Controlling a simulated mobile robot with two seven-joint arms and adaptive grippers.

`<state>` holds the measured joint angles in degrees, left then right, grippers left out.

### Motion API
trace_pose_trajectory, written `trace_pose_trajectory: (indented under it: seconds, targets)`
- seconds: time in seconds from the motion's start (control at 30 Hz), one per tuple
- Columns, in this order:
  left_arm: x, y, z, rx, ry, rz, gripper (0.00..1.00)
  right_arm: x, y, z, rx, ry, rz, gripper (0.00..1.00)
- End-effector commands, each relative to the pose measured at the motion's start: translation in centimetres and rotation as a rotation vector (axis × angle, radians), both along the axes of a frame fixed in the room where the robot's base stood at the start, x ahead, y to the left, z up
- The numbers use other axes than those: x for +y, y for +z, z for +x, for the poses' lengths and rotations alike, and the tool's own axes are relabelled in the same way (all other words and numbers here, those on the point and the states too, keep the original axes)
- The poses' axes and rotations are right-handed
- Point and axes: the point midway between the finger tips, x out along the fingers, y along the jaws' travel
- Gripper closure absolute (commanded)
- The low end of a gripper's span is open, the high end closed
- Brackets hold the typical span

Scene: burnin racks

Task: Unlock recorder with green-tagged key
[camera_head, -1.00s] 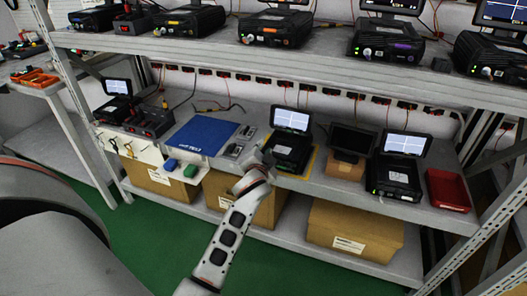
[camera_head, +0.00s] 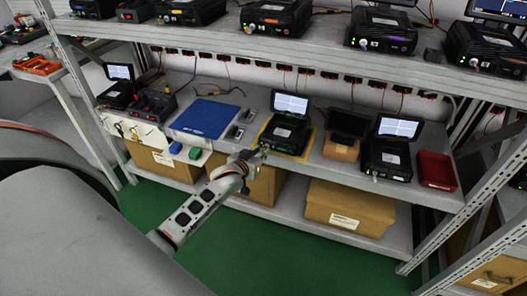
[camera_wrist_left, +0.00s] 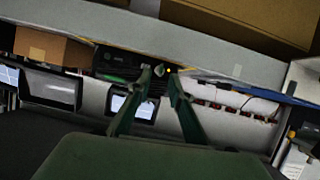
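The black recorder (camera_head: 284,136) stands on a yellow mat (camera_head: 263,131) on the middle shelf, its lid screen (camera_head: 291,104) raised and lit. My left gripper (camera_head: 262,151) is at this recorder's front left corner. In the left wrist view the picture is upside down; my left gripper (camera_wrist_left: 159,72) has its fingertips apart, close to the recorder's front (camera_wrist_left: 118,66). A small pale grey part (camera_wrist_left: 159,70) shows between the tips; I cannot tell whether it is a key or a recorder knob. I cannot make out a green tag. My right gripper is not in view.
Another recorder (camera_head: 387,158), a dark screen on a cardboard box (camera_head: 341,149) and a red tray (camera_head: 437,169) stand to the right. A blue mat (camera_head: 205,117) and a power unit (camera_head: 153,104) lie left. Boxes (camera_head: 349,208) fill the lower shelf.

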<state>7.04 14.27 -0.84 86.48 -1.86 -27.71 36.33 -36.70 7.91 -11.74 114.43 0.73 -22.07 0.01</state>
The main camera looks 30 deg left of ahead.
Motion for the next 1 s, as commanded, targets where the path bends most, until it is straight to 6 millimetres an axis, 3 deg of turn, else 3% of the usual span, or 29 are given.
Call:
trace_pose_trajectory:
  seconds: [0.2, 0.53, 0.63, 1.0]
  targets:
    - [0.4, -1.0, 2.0, 0.001, 0.0, 0.002, 0.8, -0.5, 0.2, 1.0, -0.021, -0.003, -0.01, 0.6]
    - [0.4, -0.9, 2.3, -0.001, -0.001, 0.002, 0.8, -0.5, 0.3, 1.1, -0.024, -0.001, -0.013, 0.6]
    - [0.4, -0.9, 2.3, -0.001, -0.001, 0.002, 1.0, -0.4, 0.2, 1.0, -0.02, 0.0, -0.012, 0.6]
    - [0.3, -0.9, 2.3, 0.003, 0.0, 0.019, 1.0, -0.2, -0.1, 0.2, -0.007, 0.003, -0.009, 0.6]
